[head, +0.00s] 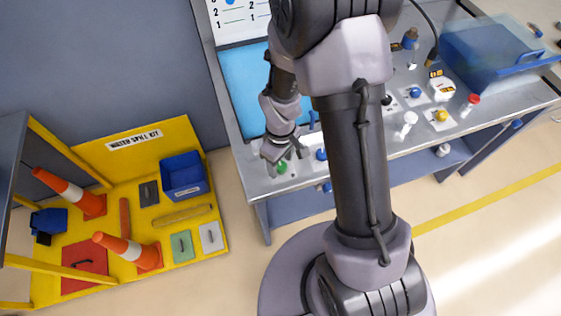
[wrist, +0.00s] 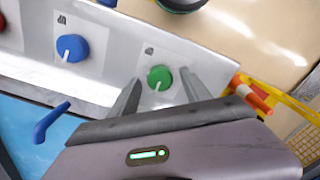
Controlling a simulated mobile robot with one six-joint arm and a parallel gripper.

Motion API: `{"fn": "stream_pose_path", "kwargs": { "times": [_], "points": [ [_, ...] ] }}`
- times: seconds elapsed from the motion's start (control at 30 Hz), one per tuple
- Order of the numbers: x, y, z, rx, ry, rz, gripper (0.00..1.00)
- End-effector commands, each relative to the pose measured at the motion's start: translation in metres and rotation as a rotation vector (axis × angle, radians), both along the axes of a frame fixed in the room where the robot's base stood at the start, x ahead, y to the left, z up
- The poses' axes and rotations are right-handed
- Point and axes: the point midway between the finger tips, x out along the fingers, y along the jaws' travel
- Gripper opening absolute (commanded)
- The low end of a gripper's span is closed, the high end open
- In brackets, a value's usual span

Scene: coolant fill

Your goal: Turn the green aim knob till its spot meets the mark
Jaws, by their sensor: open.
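The green aim knob (wrist: 159,77) sits on a white plate at the end of the bench, with a pale pointer line on its face towards the gripper side. A small dark symbol is printed on the plate beyond it. In the head view the green knob (head: 282,168) is at the bench's near left corner. My gripper (wrist: 161,80) is open, with one finger on each side of the knob. Whether the fingers touch it I cannot tell. In the head view my gripper (head: 284,158) is right at the knob. The mark cannot be made out clearly.
A blue knob (wrist: 71,48) on its own plate is beside the green one. A blue lever handle (wrist: 50,122) stands near the blue panel (head: 240,93). The spill kit stand (head: 140,152) with cones is left of the bench, with floor between.

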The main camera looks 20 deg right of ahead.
Motion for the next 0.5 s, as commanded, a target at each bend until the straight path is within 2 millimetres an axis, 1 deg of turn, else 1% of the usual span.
{"fn": "stream_pose_path", "kwargs": {
  "times": [0.07,0.17,0.2,0.27,0.3,0.37,0.5],
  "points": [
    [0.0001,0.0001,0.0004,0.000,0.000,0.000,0.56],
    [0.0001,0.0001,0.0005,0.000,0.000,0.000,0.38],
    [0.0000,0.0000,0.0005,0.000,0.000,0.000,0.30],
    [0.0000,0.0000,0.0006,0.000,0.000,0.000,0.18],
    [0.0001,0.0001,0.0006,0.000,0.000,0.000,0.10],
    [0.0000,0.0000,0.0006,0.000,0.000,0.000,0.00],
    [0.0001,0.0001,0.0005,0.000,0.000,-0.004,0.00]
  ]
}}
